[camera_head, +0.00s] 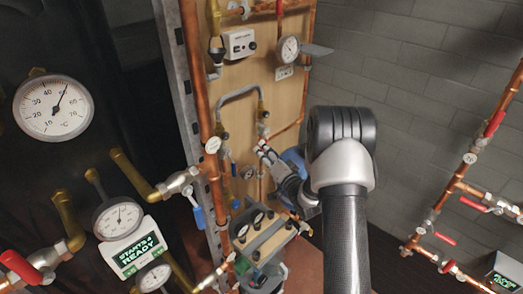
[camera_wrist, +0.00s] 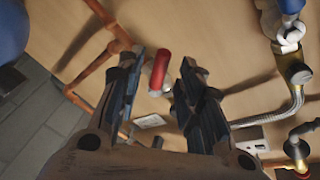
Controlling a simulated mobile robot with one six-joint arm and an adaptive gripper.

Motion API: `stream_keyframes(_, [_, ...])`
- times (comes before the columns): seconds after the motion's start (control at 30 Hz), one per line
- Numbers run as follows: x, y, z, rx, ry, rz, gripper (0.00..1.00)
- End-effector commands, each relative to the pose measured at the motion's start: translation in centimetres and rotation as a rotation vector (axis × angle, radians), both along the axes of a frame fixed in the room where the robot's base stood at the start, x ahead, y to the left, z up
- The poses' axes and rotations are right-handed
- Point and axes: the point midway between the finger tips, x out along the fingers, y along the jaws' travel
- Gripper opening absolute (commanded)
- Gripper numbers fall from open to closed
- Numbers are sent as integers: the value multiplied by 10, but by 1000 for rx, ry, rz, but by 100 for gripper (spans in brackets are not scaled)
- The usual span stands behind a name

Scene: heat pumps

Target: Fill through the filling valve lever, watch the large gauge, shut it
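A red lever (camera_wrist: 159,73) on a copper pipe shows in the wrist view, in the gap between my fingertips. I cannot tell whether it is the filling valve lever or how far beyond the fingers it lies. My gripper (camera_wrist: 163,66) is open, with its two dark fingers apart and nothing clamped. In the head view my gripper (camera_head: 264,152) reaches toward the wooden panel, partly hidden by my arm. A round white gauge (camera_head: 290,48) sits high on that panel above a small label plate. A larger round dial (camera_head: 53,107), marked °C, is at the left.
The wooden panel (camera_head: 262,85) carries copper pipes and a white box (camera_head: 239,44). A braided hose (camera_wrist: 285,113) and blue-handled valve (camera_wrist: 290,6) show at right in the wrist view. Red-handled valves (camera_head: 475,204) line the right pipes. A device reading READY (camera_head: 134,253) is at lower left.

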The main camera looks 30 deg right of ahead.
Motion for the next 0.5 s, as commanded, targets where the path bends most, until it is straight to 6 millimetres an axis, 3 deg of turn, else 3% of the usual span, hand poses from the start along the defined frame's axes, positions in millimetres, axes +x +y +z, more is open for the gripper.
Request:
stream_keyframes(0.2, [29, 1, -1, -1, -1, 1, 34])
stream_keyframes(0.5, [36, 1, 0, 0, 1, -1, 34])
